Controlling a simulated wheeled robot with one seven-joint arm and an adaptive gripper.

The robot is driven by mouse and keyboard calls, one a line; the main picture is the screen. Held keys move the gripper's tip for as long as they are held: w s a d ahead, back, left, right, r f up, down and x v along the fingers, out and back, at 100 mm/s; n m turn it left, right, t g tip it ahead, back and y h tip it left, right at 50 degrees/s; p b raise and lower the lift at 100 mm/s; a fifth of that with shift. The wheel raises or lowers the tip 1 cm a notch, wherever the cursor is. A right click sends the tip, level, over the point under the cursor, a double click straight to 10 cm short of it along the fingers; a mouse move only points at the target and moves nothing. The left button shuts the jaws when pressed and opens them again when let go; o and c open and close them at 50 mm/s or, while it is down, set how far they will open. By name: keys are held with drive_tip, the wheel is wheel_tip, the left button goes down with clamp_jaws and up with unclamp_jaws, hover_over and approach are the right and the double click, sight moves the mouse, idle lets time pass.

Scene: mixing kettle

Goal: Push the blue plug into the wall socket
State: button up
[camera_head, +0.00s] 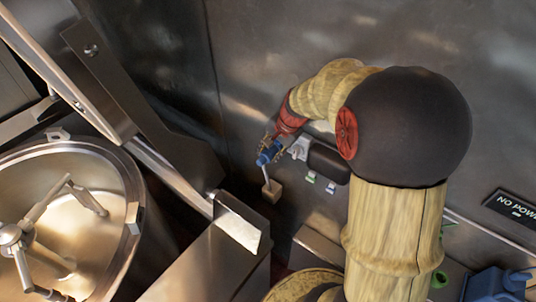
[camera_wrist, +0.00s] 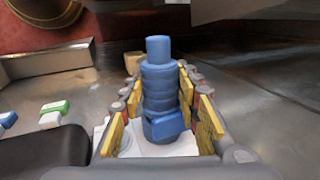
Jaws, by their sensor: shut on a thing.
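The blue plug (camera_head: 268,155) is held in my gripper (camera_head: 271,146) close to the grey metal wall. In the wrist view the plug (camera_wrist: 160,85) stands between the yellow-padded fingers, its narrow round end toward the fingertips. A small beige block (camera_head: 272,191) is just below the plug in the head view, with a pale stalk above it. It also shows past the fingertips in the wrist view (camera_wrist: 132,60). A white fitting (camera_head: 299,148) is right beside the gripper. I cannot tell which fitting is the socket, and no contact with one is clear.
A black box (camera_head: 328,160) sits on the wall right of the white fitting. Small green (camera_head: 310,178) and blue (camera_head: 331,187) switches are below it. The steel kettle (camera_head: 133,190) and its frame stand at the left. A metal cabinet (camera_head: 225,265) is below the gripper.

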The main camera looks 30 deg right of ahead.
sight(273, 148)
drive_tip(key=shift+w+d+r, duration=0.1)
drive_tip(key=shift+w+d, duration=0.15)
drive_tip(key=shift+d, duration=0.4)
idle(0.5)
drive_tip(key=o, duration=0.9)
drive_tip(key=shift+d, duration=0.1)
drive_tip(key=o, duration=0.4)
drive_tip(key=shift+c, duration=0.2)
drive_tip(key=shift+o, duration=0.6)
drive_tip(key=o, duration=0.4)
drive_tip(key=shift+c, duration=0.2)
drive_tip(key=shift+s, duration=0.1)
drive_tip(key=shift+p+v, duration=1.75)
drive_tip(key=shift+v, duration=1.65)
